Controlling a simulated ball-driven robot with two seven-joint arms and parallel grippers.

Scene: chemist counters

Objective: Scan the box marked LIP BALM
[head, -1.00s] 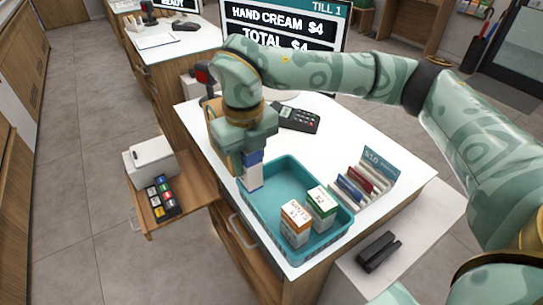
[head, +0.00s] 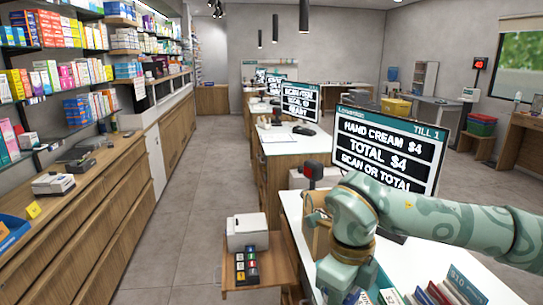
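My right arm comes in from the right, and its gripper (head: 342,278) points down over the near counter. The bottom edge of the picture cuts off its fingertips, so their opening does not show. A blue and white box (head: 352,297) shows partly right below it; its label cannot be read. A green-topped box (head: 390,297) shows beside it, cut by the edge. A red and black scanner (head: 313,174) stands behind the gripper. The till screen (head: 388,146) reads HAND CREAM $4, TOTAL $4, SCAN OR TOTAL. My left gripper is out of view.
A wooden side shelf (head: 275,268) holds a white printer (head: 247,232) and a keypad with coloured keys (head: 246,265). A rack of leaflets (head: 440,292) stands on the counter at right. Stocked shelves line the left wall. The aisle floor (head: 190,190) is clear.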

